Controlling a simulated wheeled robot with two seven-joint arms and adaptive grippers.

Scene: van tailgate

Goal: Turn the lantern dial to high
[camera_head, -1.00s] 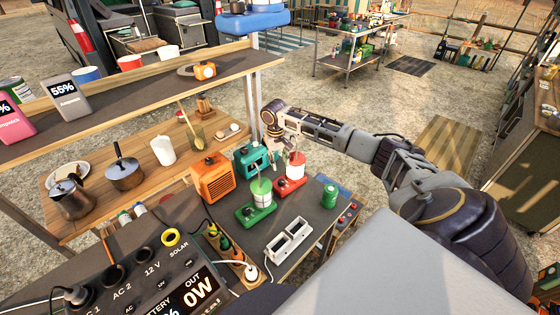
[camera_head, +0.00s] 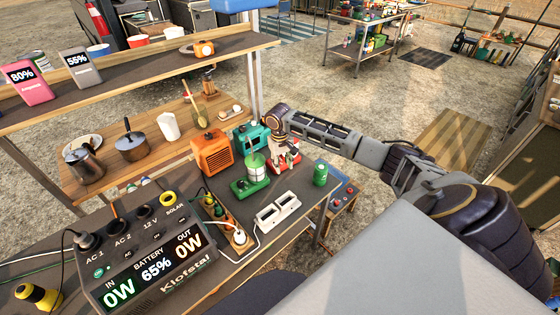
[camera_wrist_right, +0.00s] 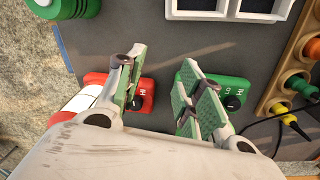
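A red lantern (camera_head: 291,164) stands on the dark table beside a green lantern (camera_head: 245,187), which is to its left. My right gripper (camera_head: 282,141) is at the red lantern and partly covers it. In the right wrist view, my right gripper (camera_wrist_right: 163,62) is open with nothing between its fingertips. Its left finger overlaps the red lantern's base (camera_wrist_right: 148,90), whose dark dial (camera_wrist_right: 134,102) shows beside that finger. The green lantern's base (camera_wrist_right: 239,84), with its dial (camera_wrist_right: 233,103), is beyond the right finger. I cannot tell whether a finger touches either lantern. My left gripper is out of view.
A teal box (camera_head: 250,138) and an orange box (camera_head: 211,153) stand behind the lanterns. A white double-framed holder (camera_head: 278,209) and a green canister (camera_head: 320,173) are in front and right. A power station (camera_head: 145,265) and a plugged strip (camera_head: 238,241) fill the near left.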

